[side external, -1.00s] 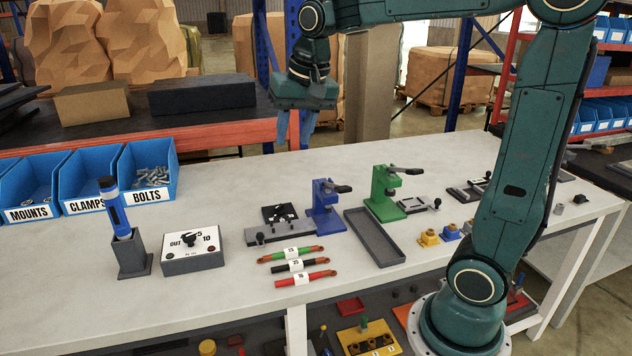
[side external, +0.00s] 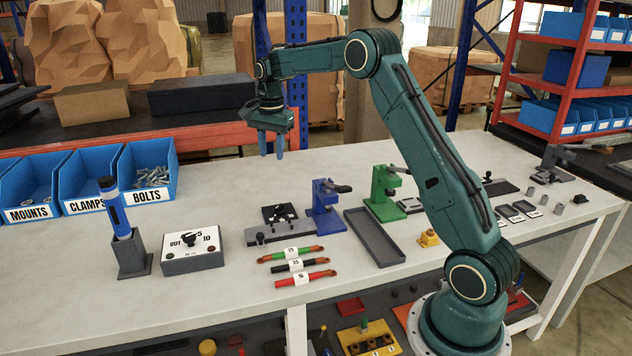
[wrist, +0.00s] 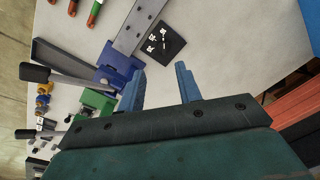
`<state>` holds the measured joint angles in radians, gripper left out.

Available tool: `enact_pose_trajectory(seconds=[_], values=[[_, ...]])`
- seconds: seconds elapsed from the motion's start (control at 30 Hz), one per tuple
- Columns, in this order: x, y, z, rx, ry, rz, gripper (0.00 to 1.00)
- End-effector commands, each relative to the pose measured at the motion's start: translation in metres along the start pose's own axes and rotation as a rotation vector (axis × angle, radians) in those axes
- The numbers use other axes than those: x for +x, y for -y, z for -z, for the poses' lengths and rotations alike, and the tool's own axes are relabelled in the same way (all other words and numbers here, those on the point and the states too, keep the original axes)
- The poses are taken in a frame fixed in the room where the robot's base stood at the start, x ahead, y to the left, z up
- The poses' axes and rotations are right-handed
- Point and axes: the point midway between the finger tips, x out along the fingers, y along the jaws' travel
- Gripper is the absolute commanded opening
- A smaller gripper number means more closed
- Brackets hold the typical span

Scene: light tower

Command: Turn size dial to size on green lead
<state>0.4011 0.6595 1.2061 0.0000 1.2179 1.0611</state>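The green lead (side external: 291,253) lies on the bench with a small white number tag that is too small to read surely. A black lead (side external: 295,266) and a red lead (side external: 305,278) lie in front of it. A black square plate with white marks (side external: 280,213), which may be the size dial, lies behind a grey bar at the blue press (side external: 325,205). The plate also shows in the wrist view (wrist: 160,44). My gripper (side external: 271,152) is open and empty, above the bench and behind the plate. Its fingers are apart in the wrist view (wrist: 160,80).
Blue bins (side external: 147,180) stand behind. A green press (side external: 385,195) and grey tray (side external: 375,240) are to the right.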

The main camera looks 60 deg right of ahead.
Motion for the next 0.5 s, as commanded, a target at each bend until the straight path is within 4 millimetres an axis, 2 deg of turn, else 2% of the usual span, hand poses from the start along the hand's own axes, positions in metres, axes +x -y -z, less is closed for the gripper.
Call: enact_pose_trajectory(seconds=[0.03,0.2,0.3,0.5], values=[[0.013,0.003,0.01,0.037,0.006,-0.012,0.35],[0.042,0.008,0.031,0.138,0.018,-0.039,0.35],[0.052,0.009,0.039,0.174,0.021,-0.048,0.35],[0.059,0.01,0.043,0.198,0.024,-0.054,0.35]])
